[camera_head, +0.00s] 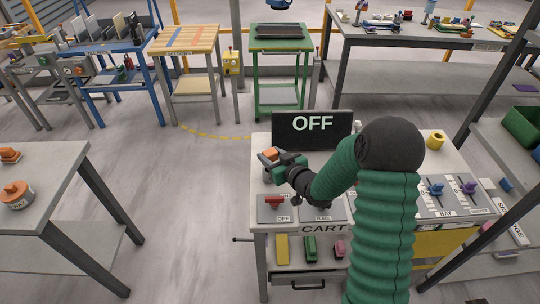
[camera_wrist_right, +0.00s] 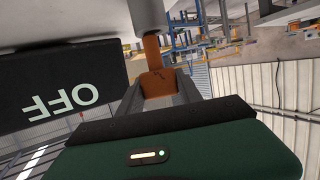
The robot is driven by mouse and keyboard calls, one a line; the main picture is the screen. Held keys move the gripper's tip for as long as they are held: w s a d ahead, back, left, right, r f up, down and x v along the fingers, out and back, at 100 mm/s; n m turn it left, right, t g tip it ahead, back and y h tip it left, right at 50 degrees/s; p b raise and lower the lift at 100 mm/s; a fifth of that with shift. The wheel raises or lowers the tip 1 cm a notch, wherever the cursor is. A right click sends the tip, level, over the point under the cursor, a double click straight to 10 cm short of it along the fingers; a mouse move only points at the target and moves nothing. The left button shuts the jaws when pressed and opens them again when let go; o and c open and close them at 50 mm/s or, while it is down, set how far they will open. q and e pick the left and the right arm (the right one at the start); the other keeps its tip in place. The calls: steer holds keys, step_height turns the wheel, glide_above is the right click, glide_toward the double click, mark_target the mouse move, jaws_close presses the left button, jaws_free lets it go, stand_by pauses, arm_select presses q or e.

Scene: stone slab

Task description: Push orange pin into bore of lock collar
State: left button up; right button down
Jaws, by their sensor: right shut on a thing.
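The orange pin (camera_wrist_right: 157,84) has a blocky head and a narrower shaft. My right gripper (camera_wrist_right: 159,92) is shut on the head, with one grey finger on each side. The shaft points at a grey cylindrical part (camera_wrist_right: 149,14), which may be the lock collar. Its end meets or enters that part; I cannot tell how deep. In the head view my right gripper (camera_head: 277,160) is over the cart's left side, in front of the OFF screen, with a bit of orange (camera_head: 269,153) at its jaws. The collar's bore is hidden there. My left gripper is not in view.
The black OFF screen (camera_head: 312,130) stands at the cart's back edge, close to my right gripper. A red handle (camera_head: 275,200) sits on a plate in front. Blue and purple handles (camera_head: 452,188) and a yellow ring (camera_head: 436,141) are on the right. My right arm covers the cart's middle.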

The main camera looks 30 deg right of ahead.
steer(key=shift+r, duration=0.2)
steer(key=shift+a, duration=0.3)
stand_by(0.4)
steer(key=shift+f+b, duration=2.2)
steer(key=shift+f, duration=0.25)
stand_by(0.5)
steer(key=c, duration=0.7)
jaws_free()
steer(key=shift+s, duration=0.1)
steer(key=shift+p+v, duration=6.5)
steer(key=shift+v, duration=1.8)
